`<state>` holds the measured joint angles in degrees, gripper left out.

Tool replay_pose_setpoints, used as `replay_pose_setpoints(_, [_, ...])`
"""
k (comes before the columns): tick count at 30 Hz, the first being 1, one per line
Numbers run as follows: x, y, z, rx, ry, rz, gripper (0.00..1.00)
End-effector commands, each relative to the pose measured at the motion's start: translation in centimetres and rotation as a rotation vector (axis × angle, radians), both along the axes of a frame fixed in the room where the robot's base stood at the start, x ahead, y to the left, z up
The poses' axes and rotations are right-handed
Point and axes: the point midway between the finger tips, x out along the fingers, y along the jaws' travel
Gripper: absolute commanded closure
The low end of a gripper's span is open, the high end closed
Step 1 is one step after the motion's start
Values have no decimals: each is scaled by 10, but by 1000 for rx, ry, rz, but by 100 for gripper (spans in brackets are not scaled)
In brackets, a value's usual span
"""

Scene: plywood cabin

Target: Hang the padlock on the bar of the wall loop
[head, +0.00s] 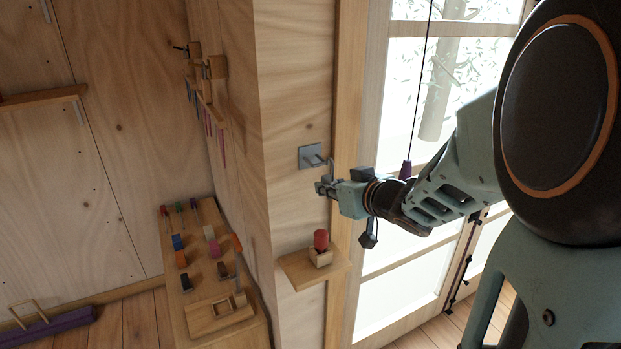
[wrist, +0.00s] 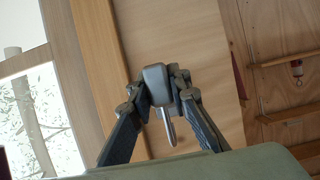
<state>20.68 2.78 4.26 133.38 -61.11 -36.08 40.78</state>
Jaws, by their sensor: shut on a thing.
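The padlock (wrist: 157,84) is grey and is held between the fingertips of my gripper (wrist: 160,92) in the wrist view, with its pale shackle (wrist: 169,126) showing beyond the fingers. In the head view my gripper (head: 328,188) is shut on it close to the wall panel. The wall loop (head: 311,156) is a grey square plate with a short bar standing out from the wooden wall, just above the gripper. The shackle top is close to the bar's end; I cannot tell whether it is around it or touching. In the wrist view I cannot make out the loop.
A small wooden shelf (head: 300,268) with a red-topped item (head: 321,240) juts from the wall below my gripper. A window (head: 400,110) with a dark hanging cord is to the right. A low wooden bench (head: 200,262) with several small coloured items stands to the left.

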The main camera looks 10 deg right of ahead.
Motion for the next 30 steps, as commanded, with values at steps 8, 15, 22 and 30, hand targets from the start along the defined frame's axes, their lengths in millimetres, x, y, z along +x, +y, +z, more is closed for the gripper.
replay_pose_setpoints(8, [22,7,-1,0,-1,0,100])
replay_pose_setpoints(15, [40,14,-1,1,-1,1,100])
replay_pose_setpoints(22, [44,15,-14,3,1,-1,100])
replay_pose_setpoints(30, [44,14,-21,1,0,0,100])
